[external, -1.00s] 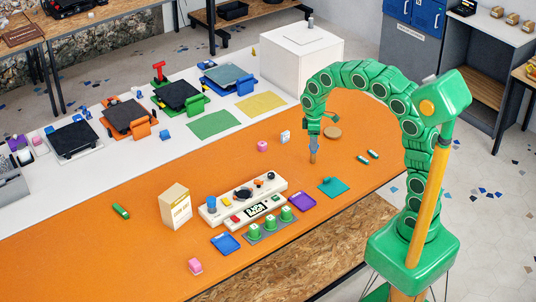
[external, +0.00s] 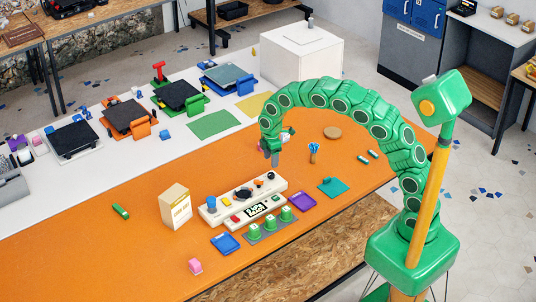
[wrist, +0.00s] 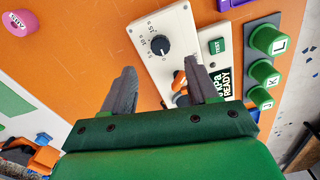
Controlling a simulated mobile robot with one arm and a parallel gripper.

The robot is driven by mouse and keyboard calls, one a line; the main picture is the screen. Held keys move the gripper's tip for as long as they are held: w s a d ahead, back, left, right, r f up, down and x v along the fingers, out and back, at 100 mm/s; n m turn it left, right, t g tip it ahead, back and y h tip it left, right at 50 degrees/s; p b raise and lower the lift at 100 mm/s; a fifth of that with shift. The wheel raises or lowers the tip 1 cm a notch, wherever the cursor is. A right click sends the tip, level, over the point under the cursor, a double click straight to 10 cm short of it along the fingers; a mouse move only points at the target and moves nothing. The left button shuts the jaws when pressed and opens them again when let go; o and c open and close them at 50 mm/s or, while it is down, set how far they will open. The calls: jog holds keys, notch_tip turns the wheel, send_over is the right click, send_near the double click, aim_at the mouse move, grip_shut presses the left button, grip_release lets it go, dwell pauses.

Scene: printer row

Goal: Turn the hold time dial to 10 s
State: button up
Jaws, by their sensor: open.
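The white control panel (external: 222,216) lies on the orange table. A black dial (external: 270,176) sits at its far right end. In the wrist view the black dial (wrist: 160,46) has a printed number scale around it and a white pointer mark; its exact setting is too small to read surely. My gripper (external: 272,160) hangs above the table just behind that end of the panel. In the wrist view its two grey fingers (wrist: 158,82) are apart and empty. The dial shows beyond the gap between them, not touched.
Beside the dial are an orange toggle (wrist: 178,80), a green TEST button (wrist: 217,46) and a display (wrist: 222,85). A larger black knob (external: 242,193) is further left. Several green buttons (external: 270,223) stand in front. A blue-topped holder (external: 314,149) stands to the right.

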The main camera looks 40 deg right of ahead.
aim_at(271, 174)
jog(key=shift+f, duration=3.8)
jog(key=c, duration=1)
jog(key=shift+c, duration=0.2)
